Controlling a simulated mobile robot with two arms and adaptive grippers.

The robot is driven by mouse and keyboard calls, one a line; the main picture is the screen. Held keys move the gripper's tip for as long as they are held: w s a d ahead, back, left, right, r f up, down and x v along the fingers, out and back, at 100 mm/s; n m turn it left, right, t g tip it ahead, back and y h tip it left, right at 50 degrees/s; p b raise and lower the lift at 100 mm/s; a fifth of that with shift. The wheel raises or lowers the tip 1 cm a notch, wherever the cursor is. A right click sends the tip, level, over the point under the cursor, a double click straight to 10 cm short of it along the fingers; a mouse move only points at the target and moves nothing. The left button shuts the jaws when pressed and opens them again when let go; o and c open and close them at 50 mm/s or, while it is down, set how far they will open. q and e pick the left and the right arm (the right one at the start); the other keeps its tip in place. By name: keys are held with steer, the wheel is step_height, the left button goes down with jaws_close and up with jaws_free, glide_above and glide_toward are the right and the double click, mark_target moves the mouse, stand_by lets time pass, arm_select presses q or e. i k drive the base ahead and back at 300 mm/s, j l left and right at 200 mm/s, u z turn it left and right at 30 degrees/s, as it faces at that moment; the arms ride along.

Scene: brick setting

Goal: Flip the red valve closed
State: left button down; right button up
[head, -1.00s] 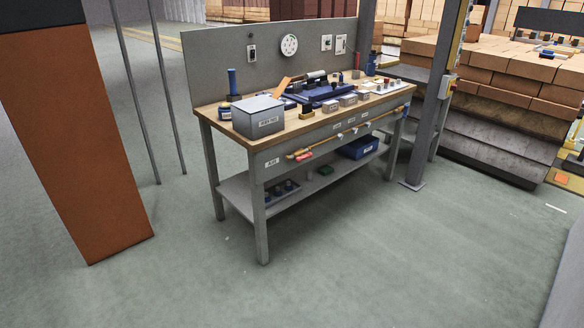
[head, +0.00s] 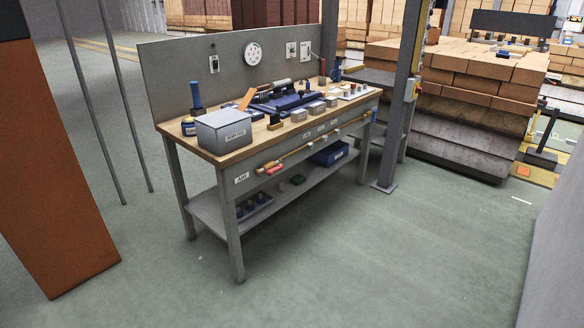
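A small red handle (head: 275,169), which looks like the red valve, sits at the left end of a thin yellow pipe (head: 318,143). The pipe runs along the front apron of a workbench (head: 210,159) with a wooden top and grey legs. The handle is too small to tell its exact angle to the pipe. Neither of my grippers shows in the head view.
A grey box (head: 223,131) and several tools and small blocks stand on the bench top. A blue bin (head: 330,152) is on the lower shelf. An orange-brown column (head: 50,170) stands at left, a grey post (head: 399,100) right of the bench. The floor (head: 380,250) in front is clear.

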mark_target(269, 173)
steer(key=i+j+z, duration=0.15)
steer(key=i+z, duration=0.15)
steer(key=z, duration=0.2)
steer(key=i+j+z, duration=0.25)
steer(key=z, duration=0.2)
steer(key=i+j, duration=0.25)
steer(key=i+j+z, duration=0.15)
steer(key=j, duration=0.35)
steer(key=i+j, duration=0.35)
steer(key=i+j+z, duration=0.1)
steer(key=i+j, duration=0.15)
steer(key=j, duration=0.2)
